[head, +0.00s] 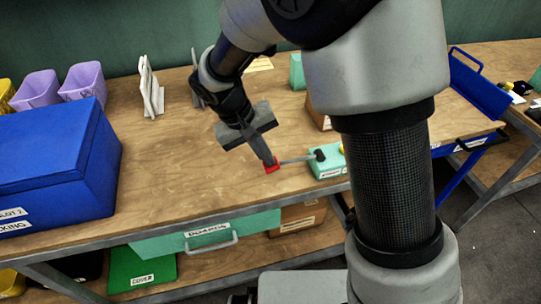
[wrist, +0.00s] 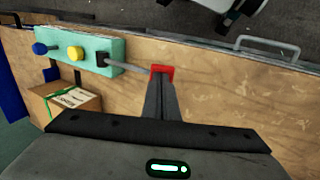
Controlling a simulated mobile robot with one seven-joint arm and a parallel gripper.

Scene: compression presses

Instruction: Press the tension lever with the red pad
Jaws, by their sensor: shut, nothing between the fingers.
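The tension lever is a thin grey rod (head: 294,160) that reaches left from a mint-green base (head: 328,161) near the table's front edge. Its red pad (head: 271,166) is at the rod's left end. In the wrist view the red pad (wrist: 161,70) shows at the tips of my fingers, with the rod (wrist: 128,67) and green base (wrist: 88,48) to the left. My gripper (head: 268,161) is shut and points down, its tips at the pad. I cannot tell whether they touch it. The fingers partly hide the pad.
A blue box (head: 60,160) stands at the left of the wooden table (head: 180,185). Purple bins (head: 83,80) and a white rack (head: 150,88) stand behind. The green base carries a yellow knob (wrist: 75,53) and a blue knob (wrist: 40,49). A cardboard box (wrist: 66,103) is beside it.

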